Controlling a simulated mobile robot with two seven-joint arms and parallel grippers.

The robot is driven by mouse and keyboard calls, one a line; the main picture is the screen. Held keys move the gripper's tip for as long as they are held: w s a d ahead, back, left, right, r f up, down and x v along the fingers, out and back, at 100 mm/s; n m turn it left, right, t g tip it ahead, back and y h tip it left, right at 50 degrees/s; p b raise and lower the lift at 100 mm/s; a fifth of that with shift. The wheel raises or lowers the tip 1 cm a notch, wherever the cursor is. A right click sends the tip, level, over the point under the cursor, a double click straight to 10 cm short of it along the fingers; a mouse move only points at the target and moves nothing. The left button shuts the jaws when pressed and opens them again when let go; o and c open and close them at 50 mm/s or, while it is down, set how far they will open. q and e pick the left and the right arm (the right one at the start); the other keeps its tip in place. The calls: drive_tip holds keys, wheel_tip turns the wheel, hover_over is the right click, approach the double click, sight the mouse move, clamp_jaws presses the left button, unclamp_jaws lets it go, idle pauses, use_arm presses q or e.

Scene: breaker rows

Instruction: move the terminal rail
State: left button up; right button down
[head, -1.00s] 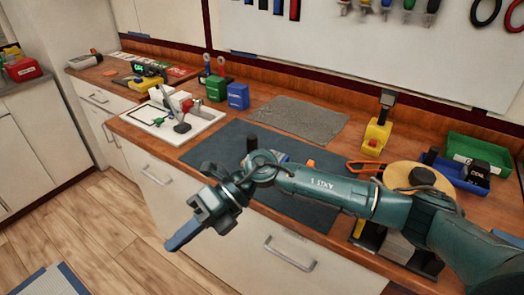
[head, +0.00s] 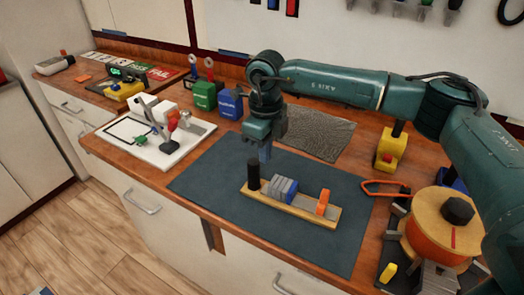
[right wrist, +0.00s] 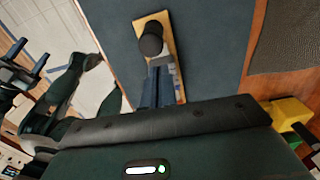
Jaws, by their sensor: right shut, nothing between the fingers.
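The terminal rail (head: 308,209) is a light wooden strip lying on the dark mat (head: 222,178). It carries an upright black knob (head: 253,176) at its left end, grey terminal blocks (head: 284,189) beside the knob, and an orange piece (head: 323,202) near its right end. My right gripper (head: 265,154) points down above the mat, just behind the knob and blocks in the head view; it is shut and empty. In the right wrist view its fingertips (right wrist: 157,72) overlap the rail near the knob (right wrist: 151,42), hiding part of the rail.
A white board with a clamp fixture (head: 150,140) stands left of the mat. Green (head: 204,96) and blue (head: 230,103) boxes stand behind it. A grey cloth (head: 318,133) lies behind the mat. A yellow tool (head: 391,150) and an orange spool (head: 440,235) stand at the right.

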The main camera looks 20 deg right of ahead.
sight(265, 187)
wheel_tip(265, 187, down, 7)
drive_tip(key=shift+s+p, duration=0.15)
drive_tip(key=shift+p, duration=0.45)
drive_tip(key=shift+f, duration=0.5)
use_arm(q)
drive_tip(key=shift+s+a+f, duration=0.1)
drive_tip(key=shift+s+a, duration=0.2)
